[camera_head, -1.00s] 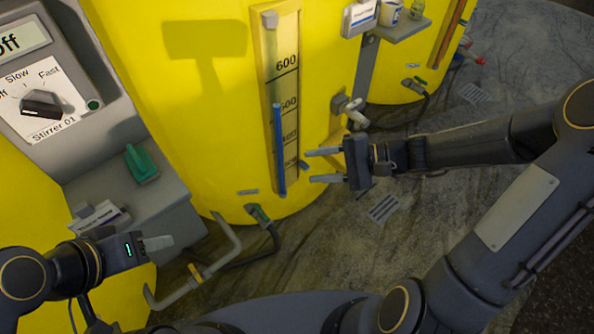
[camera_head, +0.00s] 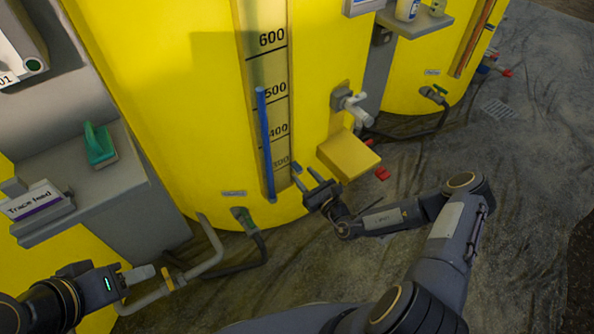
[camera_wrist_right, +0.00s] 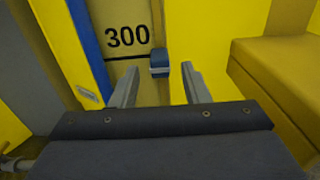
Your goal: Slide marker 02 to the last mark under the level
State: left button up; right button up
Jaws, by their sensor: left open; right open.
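Marker 02, a small blue-grey slider (camera_head: 296,167), sits on the right edge of the gauge board (camera_head: 266,45) by the 300 mark. In the right wrist view the marker (camera_wrist_right: 160,62) lies just right of the 300 line, between and ahead of my fingertips. My right gripper (camera_head: 307,176) is open, its fingers pointing at the marker, one on each side; contact is not clear. The blue level column (camera_head: 264,140) tops out slightly above the 500 line. My left gripper (camera_head: 140,274) is open and empty at lower left, away from the gauge.
A yellow block (camera_head: 348,155) juts from the tank right of the gauge, close to my right gripper. A valve (camera_head: 352,105) sits above it. A grey ledge (camera_head: 130,205) with a green handle (camera_head: 100,145) stands left. A pipe (camera_head: 205,262) crosses below the tank.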

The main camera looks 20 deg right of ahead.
aim_at(300, 172)
jog(key=shift+b+x, duration=0.5)
jog(key=shift+x, duration=1.75)
jog(key=shift+c, duration=0.4)
grip_shut()
